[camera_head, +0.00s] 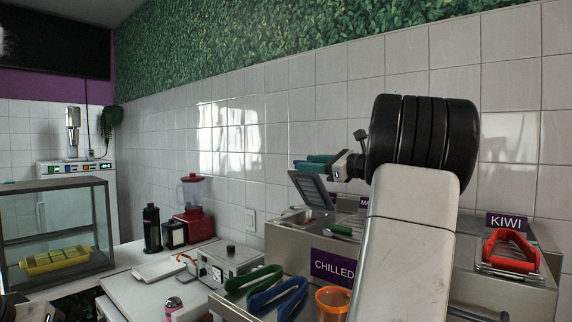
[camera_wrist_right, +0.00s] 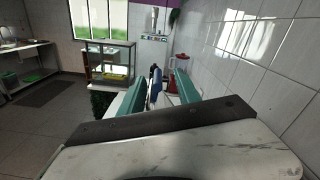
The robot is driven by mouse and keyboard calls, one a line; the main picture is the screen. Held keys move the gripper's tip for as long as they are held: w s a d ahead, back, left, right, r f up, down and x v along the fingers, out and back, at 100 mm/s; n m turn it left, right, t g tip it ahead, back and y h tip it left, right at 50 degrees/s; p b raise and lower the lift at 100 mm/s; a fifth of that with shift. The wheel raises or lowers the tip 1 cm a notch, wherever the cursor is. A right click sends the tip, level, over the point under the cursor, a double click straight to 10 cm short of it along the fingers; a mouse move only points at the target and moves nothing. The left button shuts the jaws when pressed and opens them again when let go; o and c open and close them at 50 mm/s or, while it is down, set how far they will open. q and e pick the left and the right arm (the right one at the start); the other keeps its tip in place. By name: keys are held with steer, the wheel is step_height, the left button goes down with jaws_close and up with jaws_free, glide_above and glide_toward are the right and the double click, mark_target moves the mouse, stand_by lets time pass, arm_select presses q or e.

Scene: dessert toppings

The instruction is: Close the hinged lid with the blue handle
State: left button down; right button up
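A grey hinged lid (camera_head: 312,190) stands raised and tilted over a steel topping bin (camera_head: 308,217) at the middle of the head view. My right gripper (camera_head: 304,162) has teal fingers just above the lid's upper edge. The right wrist view shows the gripper (camera_wrist_right: 160,76) with its fingers apart. A narrow dark-blue piece (camera_wrist_right: 154,84) appears between them, and it may be the lid's handle. I cannot tell whether the fingers touch it. In the head view the handle is not clearly visible. My left gripper cannot be made out.
A green-handled utensil (camera_head: 342,231) lies at the bins. Green tongs (camera_head: 252,280), blue tongs (camera_head: 280,296) and an orange cup (camera_head: 332,303) are in front. Red tongs (camera_head: 510,250) lie at the KIWI bin. A red blender (camera_head: 194,208) stands to the left. A tiled wall is close behind.

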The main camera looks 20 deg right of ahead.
steer(key=v, duration=0.7)
steer(key=shift+s+d, duration=0.2)
steer(key=shift+s, duration=0.15)
steer(key=shift+c, duration=0.5)
